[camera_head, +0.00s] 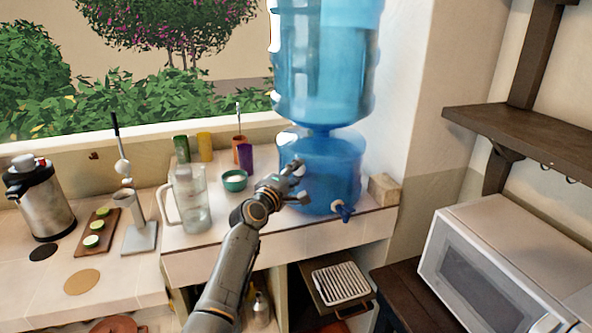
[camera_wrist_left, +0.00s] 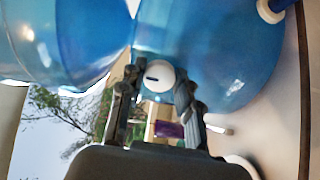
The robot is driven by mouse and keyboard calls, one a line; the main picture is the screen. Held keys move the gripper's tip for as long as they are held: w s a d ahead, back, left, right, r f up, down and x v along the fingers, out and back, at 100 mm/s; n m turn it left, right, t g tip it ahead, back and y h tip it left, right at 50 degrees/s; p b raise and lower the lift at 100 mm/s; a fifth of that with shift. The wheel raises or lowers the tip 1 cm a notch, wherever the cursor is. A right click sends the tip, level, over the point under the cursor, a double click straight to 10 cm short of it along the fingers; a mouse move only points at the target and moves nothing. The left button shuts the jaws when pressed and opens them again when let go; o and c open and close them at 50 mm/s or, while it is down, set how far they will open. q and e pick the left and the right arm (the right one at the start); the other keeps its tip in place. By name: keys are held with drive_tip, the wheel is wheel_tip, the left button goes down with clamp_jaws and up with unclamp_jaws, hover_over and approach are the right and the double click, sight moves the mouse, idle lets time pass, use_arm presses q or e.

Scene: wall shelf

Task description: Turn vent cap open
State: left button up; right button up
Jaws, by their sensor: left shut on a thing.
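The vent cap (camera_wrist_left: 158,76) is a small round white cap with a dark slot, on the side of the blue lower tank (camera_wrist_left: 228,58). In the head view the blue lower tank (camera_head: 335,170) stands on the tiled counter under a large blue bottle (camera_head: 325,60). My left gripper (camera_head: 300,182) reaches in from the left against the tank's left side. In the left wrist view my left gripper (camera_wrist_left: 157,90) has one finger on each side of the cap and is shut on it. The cap cannot be made out clearly in the head view. My right gripper is not in view.
A glass pitcher (camera_head: 192,205) and a green bowl (camera_head: 234,180) stand just left of my left gripper. A purple cup (camera_head: 245,157) is behind it. A blue tap (camera_head: 343,209) sticks out of the tank's front. A microwave (camera_head: 490,270) is at the right.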

use_arm(q)
drive_tip(key=shift+n+p, duration=0.5)
drive_tip(key=shift+n, duration=1)
drive_tip(key=shift+f, duration=0.1)
drive_tip(key=o, duration=1.1)
drive_tip(key=shift+o, duration=0.2)
